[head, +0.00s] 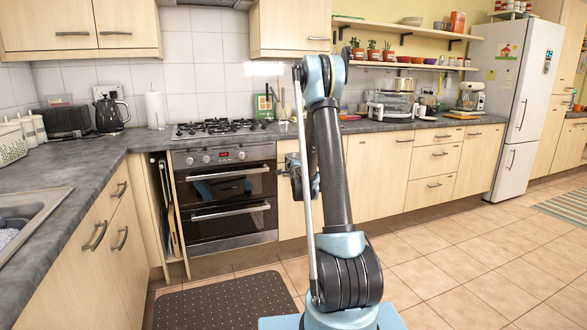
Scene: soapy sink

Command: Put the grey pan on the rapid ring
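The gas hob (222,127) with several dark burners is set in the far counter above a double oven. Which burner is the rapid ring cannot be told at this size. I see no clear grey pan. A sink (48,201) is cut off at the left edge, and something greyish inside it is too cut off to name. My gripper (284,172) shows small and dark at the left of my arm, in front of the cupboards right of the oven. My arm partly hides it, and its fingers are too unclear to tell open from shut.
A kettle (109,109), a toaster (64,121) and a paper roll (155,110) stand left of the hob. A narrow pull-out unit (168,209) stands open beside the oven. A dark mat (226,304) lies on the floor.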

